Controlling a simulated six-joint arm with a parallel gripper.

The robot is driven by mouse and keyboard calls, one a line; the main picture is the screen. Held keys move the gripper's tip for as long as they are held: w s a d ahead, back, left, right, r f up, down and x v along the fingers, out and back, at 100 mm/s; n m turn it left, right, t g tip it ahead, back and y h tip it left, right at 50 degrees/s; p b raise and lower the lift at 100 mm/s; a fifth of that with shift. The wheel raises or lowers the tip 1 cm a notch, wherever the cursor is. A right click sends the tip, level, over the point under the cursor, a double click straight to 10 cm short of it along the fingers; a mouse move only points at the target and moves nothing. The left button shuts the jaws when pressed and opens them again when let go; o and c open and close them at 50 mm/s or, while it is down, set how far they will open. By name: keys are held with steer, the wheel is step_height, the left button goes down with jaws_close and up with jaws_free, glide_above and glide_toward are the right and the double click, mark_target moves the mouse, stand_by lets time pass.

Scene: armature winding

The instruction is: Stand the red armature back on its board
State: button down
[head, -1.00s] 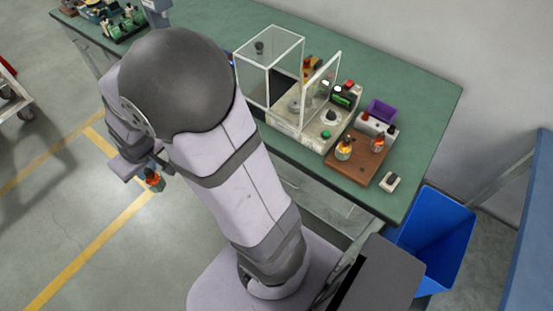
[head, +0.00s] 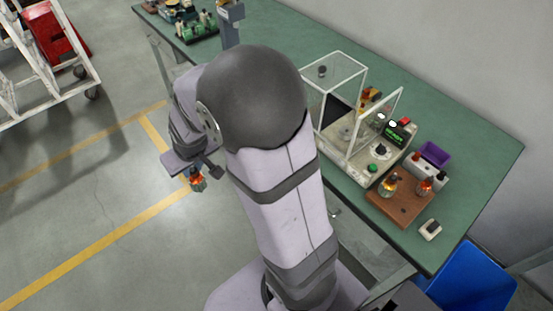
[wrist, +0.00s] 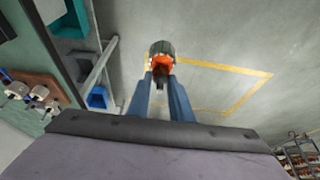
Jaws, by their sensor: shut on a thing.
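My gripper (wrist: 162,78) is shut on the red armature (wrist: 162,60), seen as orange-red windings with a dark greenish core beyond the blue fingertips. The armature (head: 198,181) also shows in the head view at the left of my arm, hanging in the air over the floor, clear of the bench. The brown wooden board (head: 408,214) lies on the bench at the right, bearing two armatures with orange windings, one at its left (head: 389,186) and one at its right (head: 424,187).
A machine with a clear guard (head: 345,75) stands on the green bench (head: 470,160) beside the board. A purple bin (head: 436,154) and a small pale switch box (head: 430,229) are near the board. A blue bin (head: 475,280) stands at the bench end. Open floor lies left.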

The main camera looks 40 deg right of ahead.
steer(key=shift+n+y, duration=0.3)
steer(key=shift+n, duration=0.4)
